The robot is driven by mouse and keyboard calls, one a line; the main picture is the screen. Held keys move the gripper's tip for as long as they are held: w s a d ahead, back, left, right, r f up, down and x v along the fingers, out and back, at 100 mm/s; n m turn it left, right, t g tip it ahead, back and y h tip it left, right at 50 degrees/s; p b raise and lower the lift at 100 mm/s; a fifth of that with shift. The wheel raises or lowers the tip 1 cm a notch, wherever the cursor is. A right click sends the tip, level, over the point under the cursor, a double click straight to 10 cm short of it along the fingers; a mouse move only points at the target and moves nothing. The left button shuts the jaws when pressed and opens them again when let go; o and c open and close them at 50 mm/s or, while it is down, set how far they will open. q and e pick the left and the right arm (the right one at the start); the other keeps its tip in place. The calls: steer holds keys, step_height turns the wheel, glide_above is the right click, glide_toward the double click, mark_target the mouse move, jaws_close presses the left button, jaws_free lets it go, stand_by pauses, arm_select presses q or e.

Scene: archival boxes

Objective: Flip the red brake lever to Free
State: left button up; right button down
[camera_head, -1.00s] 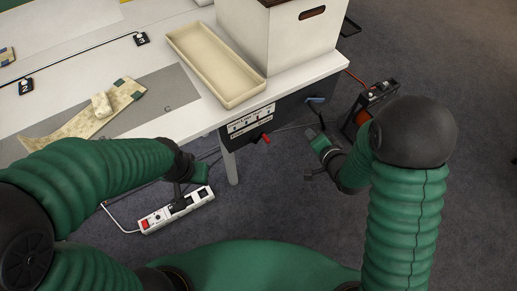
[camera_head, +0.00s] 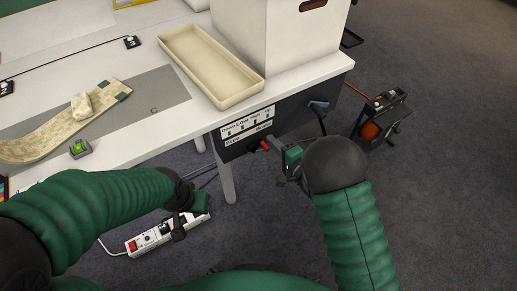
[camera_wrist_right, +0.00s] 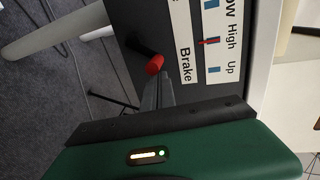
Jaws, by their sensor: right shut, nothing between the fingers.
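The red brake lever (camera_head: 265,145) sticks out of the dark panel (camera_head: 283,118) under the table's front edge. In the right wrist view the red lever tip (camera_wrist_right: 155,64) sits right at the end of my right gripper (camera_wrist_right: 158,80). The right gripper (camera_head: 274,148) is shut with nothing between its fingers, its tips at or very near the lever; I cannot tell if they touch.
A blue lever (camera_head: 319,104) is farther right on the panel. On the table (camera_head: 130,150) are a cream tray (camera_head: 212,68) and a white box (camera_head: 290,40). A power strip (camera_head: 150,240) and a black-and-orange device (camera_head: 376,122) are on the floor.

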steer(key=shift+a, duration=0.4)
steer(key=shift+s+a, duration=0.6)
steer(key=shift+a, duration=0.1)
steer(key=shift+s+a+p, duration=0.2)
steer(key=shift+s+a, duration=0.15)
steer(key=shift+a, duration=0.2)
steer(key=shift+s+a+p, duration=0.2)
steer(key=shift+s+a, duration=0.15)
steer(key=shift+a, duration=0.2)
steer(key=s+d+p, duration=0.1)
steer(key=s+d, duration=0.3)
steer(key=d, duration=0.2)
steer(key=shift+s, duration=0.25)
